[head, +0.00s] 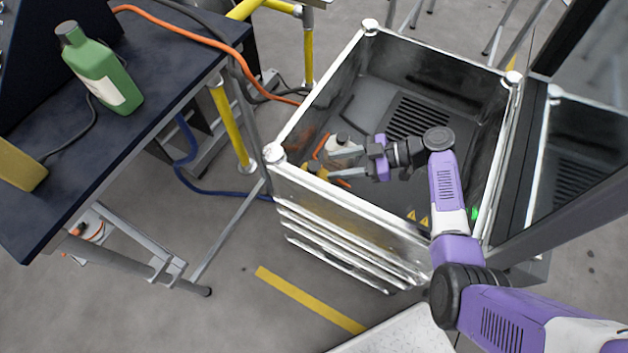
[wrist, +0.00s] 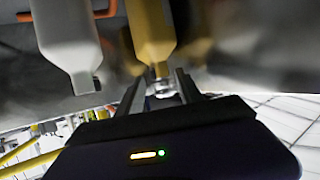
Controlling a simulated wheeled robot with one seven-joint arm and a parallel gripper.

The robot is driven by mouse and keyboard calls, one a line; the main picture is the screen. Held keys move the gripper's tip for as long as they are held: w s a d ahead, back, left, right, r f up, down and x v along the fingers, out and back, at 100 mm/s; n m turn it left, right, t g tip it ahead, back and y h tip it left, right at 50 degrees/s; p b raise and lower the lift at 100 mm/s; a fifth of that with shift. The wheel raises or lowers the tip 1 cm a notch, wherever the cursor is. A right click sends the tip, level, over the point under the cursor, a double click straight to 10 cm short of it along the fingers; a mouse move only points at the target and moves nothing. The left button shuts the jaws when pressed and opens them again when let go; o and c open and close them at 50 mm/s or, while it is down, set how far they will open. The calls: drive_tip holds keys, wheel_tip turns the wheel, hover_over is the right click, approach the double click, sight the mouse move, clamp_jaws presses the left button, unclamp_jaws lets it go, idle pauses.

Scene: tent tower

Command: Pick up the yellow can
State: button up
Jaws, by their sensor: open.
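The yellow can (head: 313,167) is at the near left corner of the metal-framed bin, small and partly hidden by my gripper in the head view. In the wrist view the yellow can (wrist: 152,32) shows large, with its narrow end pointing down in the picture toward the gap between my fingers. My gripper (head: 332,169) is open, with its fingers reaching left toward the can; it also shows in the wrist view (wrist: 160,86). I cannot tell whether the fingers touch the can. A white bottle (head: 342,148) stands just behind it, and left of it in the wrist view (wrist: 70,45).
The bin's walls and front rim (head: 350,210) surround my gripper closely. A dark table (head: 160,50) at the left holds a green bottle (head: 103,75) and a yellow block (head: 20,166). An orange cable (head: 190,37) runs off it. Open floor lies in front.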

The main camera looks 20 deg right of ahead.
sight(323, 171)
drive_tip(key=x, duration=0.4)
drive_tip(key=shift+w+a+r+p, duration=0.1)
drive_tip(key=shift+w+p, duration=0.1)
drive_tip(key=shift+p, duration=0.1)
drive_tip(key=shift+c, duration=0.2)
clamp_jaws()
drive_tip(key=shift+r, duration=0.1)
idle(0.9)
